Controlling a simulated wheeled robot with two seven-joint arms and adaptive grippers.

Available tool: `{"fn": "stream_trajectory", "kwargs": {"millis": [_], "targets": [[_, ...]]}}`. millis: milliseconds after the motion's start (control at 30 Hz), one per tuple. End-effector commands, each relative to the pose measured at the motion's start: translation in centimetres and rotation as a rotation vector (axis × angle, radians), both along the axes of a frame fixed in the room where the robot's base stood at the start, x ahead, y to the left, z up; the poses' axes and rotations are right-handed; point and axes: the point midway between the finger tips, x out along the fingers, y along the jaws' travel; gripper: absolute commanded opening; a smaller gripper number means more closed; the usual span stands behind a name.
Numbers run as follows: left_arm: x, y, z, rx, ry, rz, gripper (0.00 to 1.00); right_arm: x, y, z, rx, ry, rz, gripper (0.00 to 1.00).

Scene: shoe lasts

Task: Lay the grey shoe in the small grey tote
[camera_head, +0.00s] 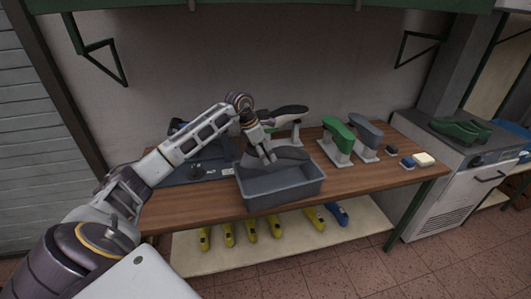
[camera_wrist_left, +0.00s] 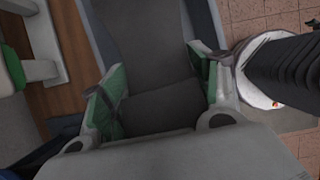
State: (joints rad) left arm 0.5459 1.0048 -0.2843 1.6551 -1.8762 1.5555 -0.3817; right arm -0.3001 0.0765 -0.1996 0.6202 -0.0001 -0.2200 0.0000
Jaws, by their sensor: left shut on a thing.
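The grey shoe (camera_head: 288,157) is dark grey and lies lengthwise inside the opening of the small grey tote (camera_head: 285,196), near the rim. I cannot tell whether it touches the tote's floor. My left gripper (camera_head: 264,158) reaches down over the tote and is shut on the shoe. In the left wrist view the green finger pads of my left gripper (camera_wrist_left: 160,98) stand either side of the dark grey shoe (camera_wrist_left: 158,112). The tote's wall (camera_wrist_left: 208,25) shows beyond them. My right gripper is in neither view.
The tote stands at the front edge of the wooden table (camera_head: 370,182). A green last (camera_head: 338,135) and a grey one (camera_head: 364,131) stand on supports to the right. Several yellow shoes lie on the shelf below (camera_head: 265,248).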

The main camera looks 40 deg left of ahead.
Motion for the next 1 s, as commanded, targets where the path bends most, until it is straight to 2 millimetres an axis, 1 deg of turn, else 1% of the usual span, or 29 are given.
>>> {"fn": "stream_trajectory", "kwargs": {"millis": [1000], "targets": [[0.0,0.0,-2.3,0.000,-0.002,0.000,0.28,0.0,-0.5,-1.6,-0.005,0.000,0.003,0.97]]}}
